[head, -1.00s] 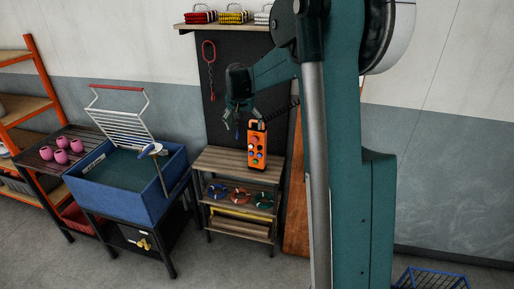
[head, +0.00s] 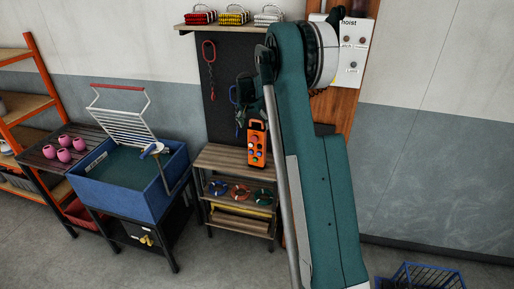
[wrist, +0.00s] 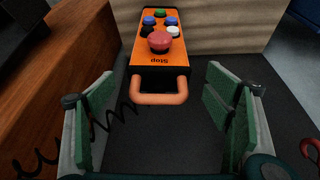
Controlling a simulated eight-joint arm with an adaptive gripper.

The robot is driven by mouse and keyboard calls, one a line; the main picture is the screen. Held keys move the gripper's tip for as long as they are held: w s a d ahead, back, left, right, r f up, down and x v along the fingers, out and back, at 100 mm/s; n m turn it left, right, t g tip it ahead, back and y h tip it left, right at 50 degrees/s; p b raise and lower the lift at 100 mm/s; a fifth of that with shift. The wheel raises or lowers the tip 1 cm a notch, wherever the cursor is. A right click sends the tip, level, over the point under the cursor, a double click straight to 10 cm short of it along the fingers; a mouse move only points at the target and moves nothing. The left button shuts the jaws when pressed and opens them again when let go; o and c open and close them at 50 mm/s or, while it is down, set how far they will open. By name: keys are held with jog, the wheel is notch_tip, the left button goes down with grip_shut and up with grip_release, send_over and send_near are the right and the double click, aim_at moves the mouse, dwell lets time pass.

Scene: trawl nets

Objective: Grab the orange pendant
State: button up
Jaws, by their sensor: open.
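In the wrist view the pendant (wrist: 160,56) is ahead at top centre, upside down in the picture, with a red stop button and an orange loop handle (wrist: 160,95) toward me. My gripper (wrist: 160,82) is open, its green-padded fingers on either side of the handle, with gaps on both sides. In the head view my gripper (head: 243,108) is small and dark, just above the pendant; its fingers are partly hidden.
A wooden shelf unit (head: 235,160) with coiled items stands below. A red hook chain (head: 210,65) hangs on the pegboard (head: 222,110). A black coiled cord (wrist: 60,150) runs at left in the wrist view. A blue tub (head: 125,200) stands left.

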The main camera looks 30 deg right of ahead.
aim_at(257, 132)
dwell(0.3)
jog(key=shift+x, duration=1.3)
jog(key=shift+p+x, duration=0.4)
jog(key=shift+x, duration=2.25)
jog(key=shift+d+r, duration=0.1)
jog(key=c, duration=1.8)
